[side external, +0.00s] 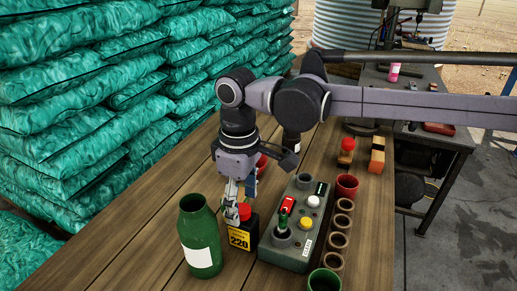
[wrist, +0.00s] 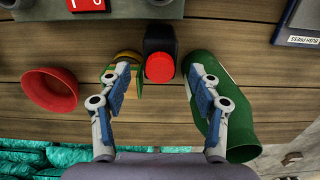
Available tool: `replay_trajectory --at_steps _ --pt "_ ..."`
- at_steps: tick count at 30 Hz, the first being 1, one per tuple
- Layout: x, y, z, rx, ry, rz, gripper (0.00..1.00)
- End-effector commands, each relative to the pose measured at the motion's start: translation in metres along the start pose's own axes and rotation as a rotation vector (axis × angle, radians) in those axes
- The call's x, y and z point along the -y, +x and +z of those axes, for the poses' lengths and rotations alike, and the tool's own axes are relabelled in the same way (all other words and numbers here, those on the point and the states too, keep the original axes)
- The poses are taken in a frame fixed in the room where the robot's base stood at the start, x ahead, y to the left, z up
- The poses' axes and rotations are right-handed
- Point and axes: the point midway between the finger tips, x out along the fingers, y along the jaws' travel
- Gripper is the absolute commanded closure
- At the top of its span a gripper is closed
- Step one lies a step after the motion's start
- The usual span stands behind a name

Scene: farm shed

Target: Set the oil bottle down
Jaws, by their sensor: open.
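The oil bottle, black with a red cap and a yellow label reading 220 (side external: 240,238), stands upright on the wooden table. In the wrist view its red cap (wrist: 160,67) faces the camera, just ahead of the fingertips and between their lines. My gripper (side external: 232,213) is open, with its fingers pointing down beside the cap. In the wrist view my gripper (wrist: 157,80) has its two fingers spread wide with nothing held between them. Part of the bottle is hidden by the fingers in the side view.
A large green bottle (side external: 199,240) stands close by, touching or nearly touching one finger in the wrist view (wrist: 235,115). A grey control box (side external: 285,247) is on the other side. A red bowl (wrist: 50,90) and a partly hidden green-yellow object (wrist: 134,82) are near the fingers.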

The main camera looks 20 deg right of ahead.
Motion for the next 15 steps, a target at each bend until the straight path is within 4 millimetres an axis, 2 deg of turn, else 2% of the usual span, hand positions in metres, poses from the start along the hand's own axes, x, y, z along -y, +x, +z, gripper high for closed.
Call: replay_trajectory --at_steps 3,10,15 --pt "0.000 -0.017 0.000 0.000 0.000 -0.001 0.36" --pt "-0.001 -0.033 0.001 -0.001 0.003 -0.001 0.36" --pt "-0.024 -0.042 0.020 -0.040 0.056 0.005 0.36"
